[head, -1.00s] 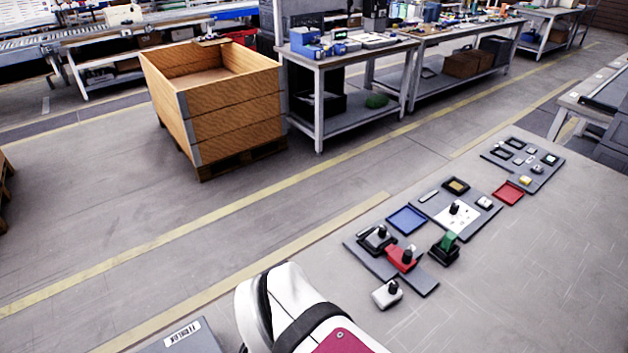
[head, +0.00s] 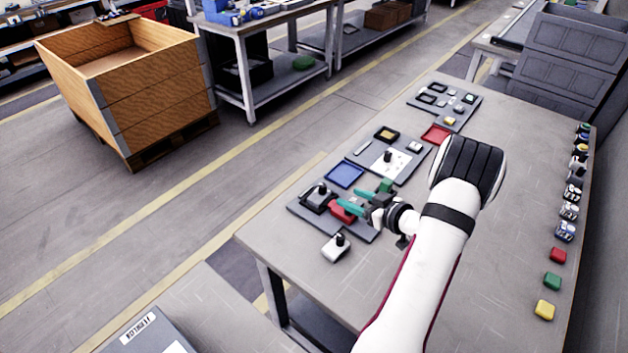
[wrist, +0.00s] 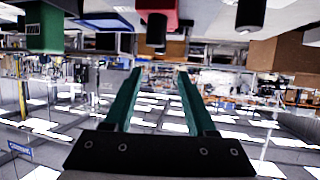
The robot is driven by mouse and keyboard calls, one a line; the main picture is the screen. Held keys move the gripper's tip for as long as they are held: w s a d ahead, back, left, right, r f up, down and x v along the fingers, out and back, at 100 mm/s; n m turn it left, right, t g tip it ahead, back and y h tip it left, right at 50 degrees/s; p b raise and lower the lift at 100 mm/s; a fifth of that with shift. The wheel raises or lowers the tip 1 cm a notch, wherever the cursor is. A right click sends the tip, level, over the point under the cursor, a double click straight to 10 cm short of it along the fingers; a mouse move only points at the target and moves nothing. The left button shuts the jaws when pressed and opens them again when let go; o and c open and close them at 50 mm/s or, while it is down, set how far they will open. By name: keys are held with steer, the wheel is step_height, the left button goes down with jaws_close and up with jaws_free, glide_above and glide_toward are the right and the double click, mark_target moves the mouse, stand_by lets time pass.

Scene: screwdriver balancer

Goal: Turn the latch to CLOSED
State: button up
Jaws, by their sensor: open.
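My gripper (head: 347,197) is open and empty, with its two teal fingers apart, low over the near fixtures on the table. In the wrist view its fingers (wrist: 160,76) point toward an upside-down scene. A red fixture (head: 342,211) is close by the fingers and partly hidden by them. It also shows with a black knob in the wrist view (wrist: 157,12). A dark grey fixture with a black knob (head: 320,196) is left of it. A white block with a black knob (head: 336,248) stands nearer. A green piece (head: 386,185) is behind the gripper. I cannot tell which one is the latch or its setting.
A blue tray (head: 345,175), a white plate with a black knob (head: 392,165) and a red tray (head: 436,134) are farther back. Small coloured blocks, including a yellow one (head: 544,310), line the right edge. The table (head: 480,290) is clear right of my arm.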

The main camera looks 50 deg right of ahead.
mark_target(324, 186)
steer(key=x, duration=1.3)
steer(key=shift+d+f, duration=0.1)
jaws_close()
